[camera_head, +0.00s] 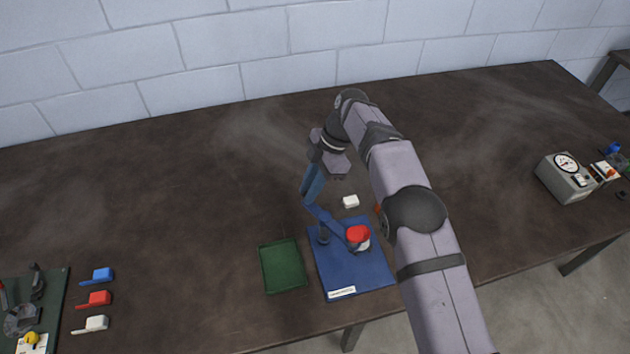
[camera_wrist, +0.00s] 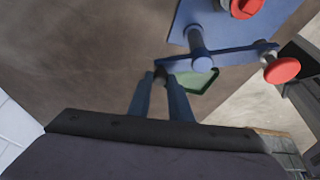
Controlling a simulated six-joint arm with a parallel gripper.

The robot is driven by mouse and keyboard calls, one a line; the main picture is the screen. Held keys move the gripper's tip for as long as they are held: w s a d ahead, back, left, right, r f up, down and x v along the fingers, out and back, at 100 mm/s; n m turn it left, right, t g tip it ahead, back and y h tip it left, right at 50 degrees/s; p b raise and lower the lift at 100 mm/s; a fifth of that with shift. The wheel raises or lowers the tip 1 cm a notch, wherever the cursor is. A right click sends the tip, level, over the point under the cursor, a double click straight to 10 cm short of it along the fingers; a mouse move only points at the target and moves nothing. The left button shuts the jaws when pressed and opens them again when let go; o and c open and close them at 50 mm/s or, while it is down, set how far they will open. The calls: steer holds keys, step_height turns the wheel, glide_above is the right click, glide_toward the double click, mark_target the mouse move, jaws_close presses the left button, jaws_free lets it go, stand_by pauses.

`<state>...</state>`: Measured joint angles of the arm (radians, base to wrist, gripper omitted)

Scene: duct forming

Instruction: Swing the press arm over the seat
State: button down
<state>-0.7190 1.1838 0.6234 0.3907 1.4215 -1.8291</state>
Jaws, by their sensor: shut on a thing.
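The press stands on a blue base plate (camera_head: 335,275), with a short upright post (camera_head: 323,238). Its blue press arm (camera_head: 330,219) pivots on the post and ends in a red disc (camera_head: 357,233). In the wrist view the arm (camera_wrist: 235,54) crosses the post top and the disc (camera_wrist: 282,70) hangs at its right end. The seat with a red part (camera_wrist: 246,7) is at the top edge, partly cut off. My gripper (camera_head: 309,202) is shut on the arm's free end (camera_wrist: 162,66).
A green tray (camera_head: 282,267) lies left of the plate. Blue, red and white handled pieces (camera_head: 97,298) lie at the left beside a dark green mat. A grey gauge box (camera_head: 566,178) stands at the right. The table's back is clear.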

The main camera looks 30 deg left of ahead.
steer(key=shift+s+a+n+h+p, duration=0.25)
steer(key=shift+s+n+p, duration=0.2)
steer(key=shift+n+p, duration=0.35)
steer(key=c, duration=1.6)
jaws_free()
steer(key=shift+d, duration=0.1)
steer(key=shift+c, duration=0.2)
steer(key=shift+r+b, duration=0.35)
steer(key=shift+r, duration=0.3)
step_height(320, 180, up, 9)
steer(key=p, duration=0.6)
steer(key=shift+f, duration=0.15)
